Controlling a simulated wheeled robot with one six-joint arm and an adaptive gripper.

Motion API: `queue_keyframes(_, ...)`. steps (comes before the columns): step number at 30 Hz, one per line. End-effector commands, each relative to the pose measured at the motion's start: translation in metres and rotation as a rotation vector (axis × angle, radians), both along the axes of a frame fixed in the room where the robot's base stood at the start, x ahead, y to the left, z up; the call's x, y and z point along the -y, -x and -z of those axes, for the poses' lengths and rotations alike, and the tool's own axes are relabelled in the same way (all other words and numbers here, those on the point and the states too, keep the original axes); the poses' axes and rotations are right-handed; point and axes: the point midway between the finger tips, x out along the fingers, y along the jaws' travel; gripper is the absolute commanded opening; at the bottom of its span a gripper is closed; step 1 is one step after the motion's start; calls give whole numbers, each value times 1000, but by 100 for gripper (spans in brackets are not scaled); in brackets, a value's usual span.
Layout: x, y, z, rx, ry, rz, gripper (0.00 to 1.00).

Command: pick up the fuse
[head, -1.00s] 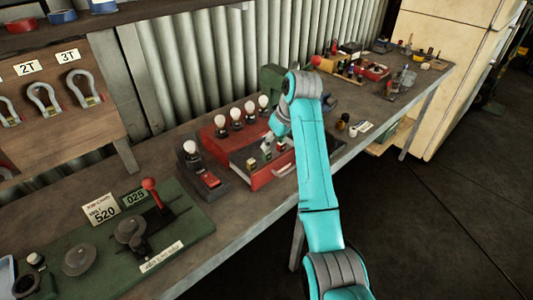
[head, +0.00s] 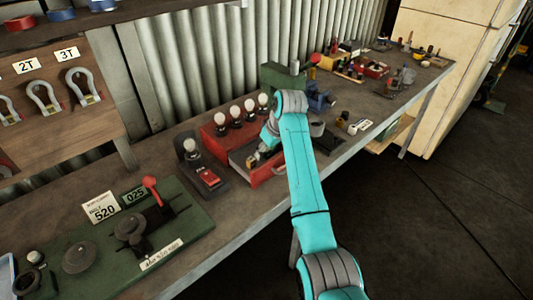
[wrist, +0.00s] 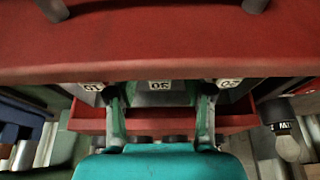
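A red box (head: 222,130) stands on the bench with its red drawer (head: 268,174) pulled out toward the front. My gripper (head: 263,151) is at the open drawer, its fingers reaching down into it. In the wrist view my gripper (wrist: 160,98) has its two fingers spread apart, one on each side of the middle label reading 30 (wrist: 159,85). Two other labels show, a partly covered one at the left and one reading 20 (wrist: 228,83) at the right. I cannot make out a fuse between the fingers; the drawer's contents are mostly hidden by the gripper.
Several white bulbs (head: 235,114) stand along the top of the red box. A bulb tester with a red switch (head: 207,175) stands to its left. A green board with a red lever (head: 153,190) lies further left. A blue vise (head: 318,97) is close to the right of my arm.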

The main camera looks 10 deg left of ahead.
Motion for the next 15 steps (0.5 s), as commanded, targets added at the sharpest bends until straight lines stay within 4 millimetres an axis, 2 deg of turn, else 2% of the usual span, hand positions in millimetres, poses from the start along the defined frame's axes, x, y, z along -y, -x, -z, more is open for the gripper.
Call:
queue_keyframes(1, 0, 0, 0, 0, 0, 0, 34)
queue_keyframes(4, 0, 0, 0, 0, 0, 0, 9)
queue_keyframes(5, 0, 0, 0, 0, 0, 0, 6)
queue_keyframes(15, 0, 0, -2, 1, 0, 0, 6)
